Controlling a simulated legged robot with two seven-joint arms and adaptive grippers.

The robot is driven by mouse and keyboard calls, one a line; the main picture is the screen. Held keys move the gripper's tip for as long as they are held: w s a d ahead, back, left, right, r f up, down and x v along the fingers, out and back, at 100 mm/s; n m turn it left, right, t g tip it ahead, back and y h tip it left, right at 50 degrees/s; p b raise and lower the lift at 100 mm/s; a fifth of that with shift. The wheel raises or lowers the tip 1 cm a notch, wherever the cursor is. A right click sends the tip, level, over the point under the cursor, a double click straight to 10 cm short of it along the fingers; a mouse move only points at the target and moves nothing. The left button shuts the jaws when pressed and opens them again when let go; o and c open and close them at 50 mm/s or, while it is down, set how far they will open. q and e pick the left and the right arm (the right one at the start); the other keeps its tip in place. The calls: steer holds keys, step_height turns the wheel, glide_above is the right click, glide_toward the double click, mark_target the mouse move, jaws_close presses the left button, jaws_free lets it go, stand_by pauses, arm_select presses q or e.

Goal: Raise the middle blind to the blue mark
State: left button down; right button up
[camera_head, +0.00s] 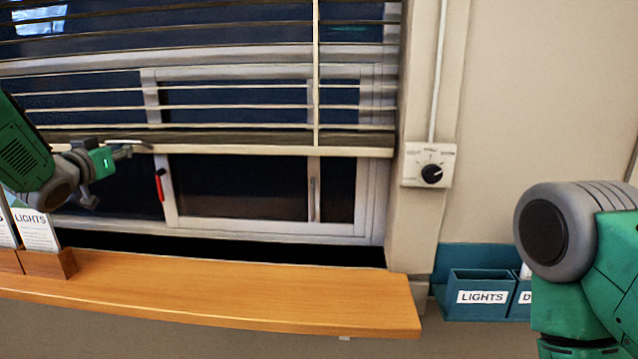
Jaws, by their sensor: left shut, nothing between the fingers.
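No blue mark can be made out. My left gripper (122,153) is shut and empty at the left end of the visible rail; I cannot tell whether it touches it. My right arm shows at the right edge, with its gripper out of view.
A wooden sill (230,297) runs below the window. A wooden holder (48,263) with LIGHTS cards stands at its left. Teal bins (480,312) sit at the right, near my right arm. A red window handle (160,186) is right of my left gripper.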

stand_by(0.6)
arm_select(q)
steer(key=shift+f+b, duration=0.4)
steer(key=shift+f, duration=0.3)
steer(key=s, duration=0.9)
steer(key=shift+a, duration=0.35)
